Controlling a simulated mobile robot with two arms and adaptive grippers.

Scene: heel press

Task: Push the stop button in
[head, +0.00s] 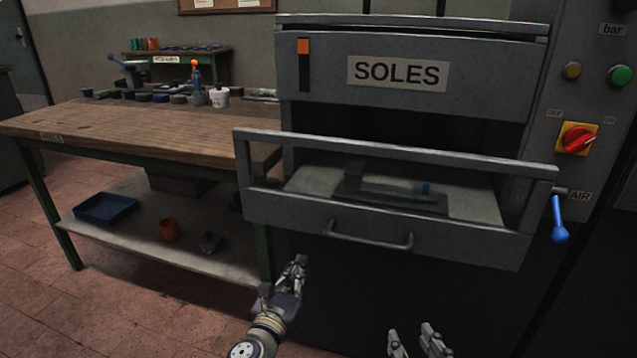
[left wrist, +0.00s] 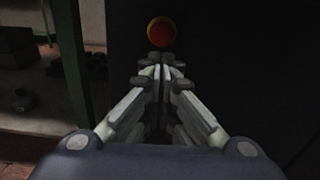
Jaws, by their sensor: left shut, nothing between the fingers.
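The stop button shows in the left wrist view as a round red button (left wrist: 161,31) with a yellowish edge, on a dark panel just beyond my fingertips. I cannot make it out in the head view. My left gripper (head: 297,264) is shut and empty, low in front of the press, below the drawer; in the left wrist view its fingertips (left wrist: 162,62) point at the button, just below it in the picture. Whether they touch it I cannot tell. My right gripper (head: 415,340) is at the bottom edge of the head view, its fingers apart, with nothing seen between them.
The press drawer (head: 465,232) juts out above my left gripper, with a handle (head: 368,238) on its front. A wooden workbench (head: 130,125) stands at the left. A red rotary switch (head: 577,138), a green button (head: 620,75) and a blue lever (head: 559,220) are at the right.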

